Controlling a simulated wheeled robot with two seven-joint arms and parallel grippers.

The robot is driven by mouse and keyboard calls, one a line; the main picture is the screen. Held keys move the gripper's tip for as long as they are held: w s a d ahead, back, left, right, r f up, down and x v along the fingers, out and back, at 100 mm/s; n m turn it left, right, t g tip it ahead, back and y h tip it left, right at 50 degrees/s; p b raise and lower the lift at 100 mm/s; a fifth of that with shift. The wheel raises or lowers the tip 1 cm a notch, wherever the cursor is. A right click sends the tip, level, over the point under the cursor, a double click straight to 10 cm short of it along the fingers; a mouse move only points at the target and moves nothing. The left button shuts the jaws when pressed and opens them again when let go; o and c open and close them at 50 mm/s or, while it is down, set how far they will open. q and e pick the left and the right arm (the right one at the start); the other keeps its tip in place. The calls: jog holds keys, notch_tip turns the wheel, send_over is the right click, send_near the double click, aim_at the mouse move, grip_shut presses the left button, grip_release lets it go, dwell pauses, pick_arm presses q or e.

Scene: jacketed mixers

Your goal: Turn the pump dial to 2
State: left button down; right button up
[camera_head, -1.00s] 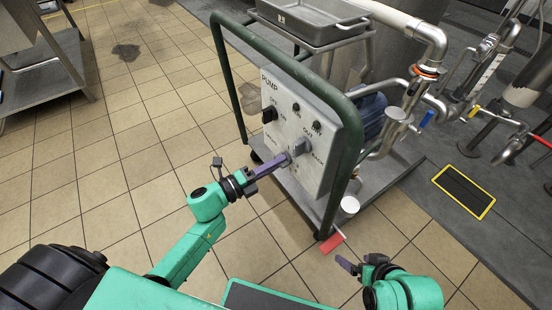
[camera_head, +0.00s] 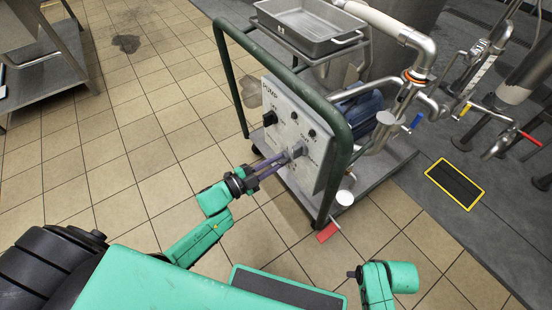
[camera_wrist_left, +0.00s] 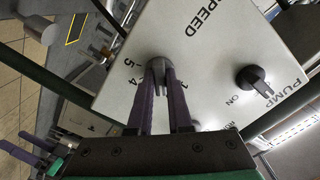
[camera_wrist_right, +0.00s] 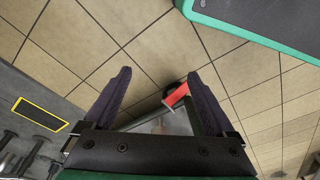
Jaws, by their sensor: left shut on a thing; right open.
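The pump's white control panel (camera_head: 285,125) faces my left arm. Numbers 5, 4 and apparently 2 show around the dial; the fingers hide part of the scale. I cannot tell which number it points at. My right gripper (camera_wrist_right: 165,95) is open and empty, above the floor.
A black PUMP switch (camera_wrist_left: 253,80) stands beside the dial, by the ON mark. A green tube frame (camera_head: 340,150) surrounds the panel. A metal tray (camera_head: 310,28) sits on top. Tiled floor on the left is clear.

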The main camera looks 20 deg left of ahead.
pick_arm(q)
jog(key=shift+a+n+p, duration=0.1)
jog(key=shift+n+p, duration=0.3)
jog(key=shift+n, duration=0.5)
pick_arm(e)
jog(key=shift+s+d+f, duration=0.15)
jog(key=shift+s+f, duration=0.1)
jog(key=shift+f, duration=0.35)
jog(key=shift+s+d+f, duration=0.15)
jog(key=shift+s+f, duration=0.05)
jog(key=shift+f, duration=0.4)
pick_arm(q)
jog(key=c, duration=0.8)
grip_release()
jog(key=shift+c, duration=0.2)
jog(key=p+v, duration=0.1)
jog(key=v, duration=1.3)
jog(key=shift+s+p, duration=0.25)
jog(key=shift+p, duration=0.1)
pick_arm(e)
jog(key=s+f, duration=0.1)
jog(key=s+d+f, duration=0.1)
jog(key=f, duration=0.1)
jog(key=shift+s+f, duration=0.1)
jog(key=shift+s, duration=0.05)
pick_arm(q)
jog(key=shift+a, duration=0.1)
